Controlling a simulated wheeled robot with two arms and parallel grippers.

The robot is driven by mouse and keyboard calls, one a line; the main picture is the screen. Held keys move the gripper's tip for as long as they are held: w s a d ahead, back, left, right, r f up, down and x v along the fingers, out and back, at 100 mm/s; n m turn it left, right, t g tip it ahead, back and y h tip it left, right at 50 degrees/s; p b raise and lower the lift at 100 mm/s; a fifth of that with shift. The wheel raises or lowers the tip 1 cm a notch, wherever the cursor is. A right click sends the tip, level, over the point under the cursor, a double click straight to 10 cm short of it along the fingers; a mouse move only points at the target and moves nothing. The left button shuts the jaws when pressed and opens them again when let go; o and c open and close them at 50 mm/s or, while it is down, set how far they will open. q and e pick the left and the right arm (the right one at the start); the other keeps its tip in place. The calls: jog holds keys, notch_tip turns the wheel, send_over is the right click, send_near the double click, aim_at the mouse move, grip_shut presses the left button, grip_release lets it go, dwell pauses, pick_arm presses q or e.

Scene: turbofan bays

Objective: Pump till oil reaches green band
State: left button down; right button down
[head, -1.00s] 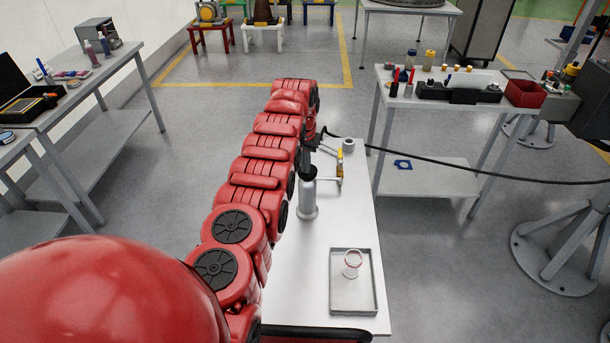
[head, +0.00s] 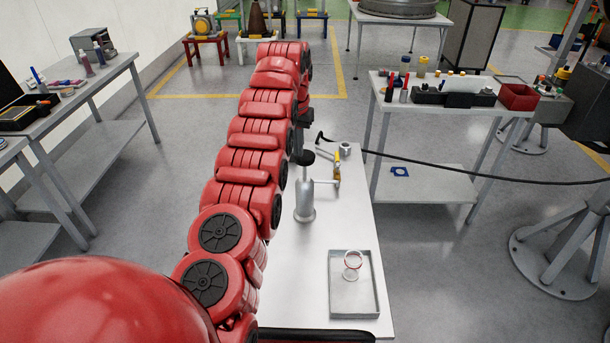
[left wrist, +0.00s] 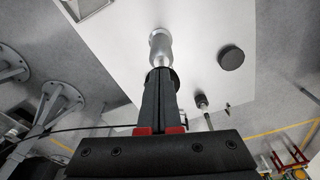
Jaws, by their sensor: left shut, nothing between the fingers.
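The silver pump (head: 305,204) stands upright on the white bench, with a black knob (head: 303,157) on top and a side spout toward a yellow-handled tool or fitting. My left gripper (head: 298,144) is just above the knob, partly hidden by my red arm. In the left wrist view its black fingers (left wrist: 160,75) are shut and empty, pointing down over the knob, with the pump body (left wrist: 160,47) beyond them. I cannot tell whether they touch the knob. No oil level or green band can be made out. My right gripper is not in view.
A black disc (left wrist: 231,57) lies beside the pump. A black hose (head: 450,172) runs right past another table. Bare bench (head: 352,222) lies right of the pump.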

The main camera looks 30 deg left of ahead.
pick_arm(q)
notch_tip(320, 180, up, 10)
jog(key=s+p, duration=0.1)
jog(key=p, duration=0.3)
jog(key=shift+s, duration=0.3)
jog(key=shift+d, duration=0.1)
dwell(1.9)
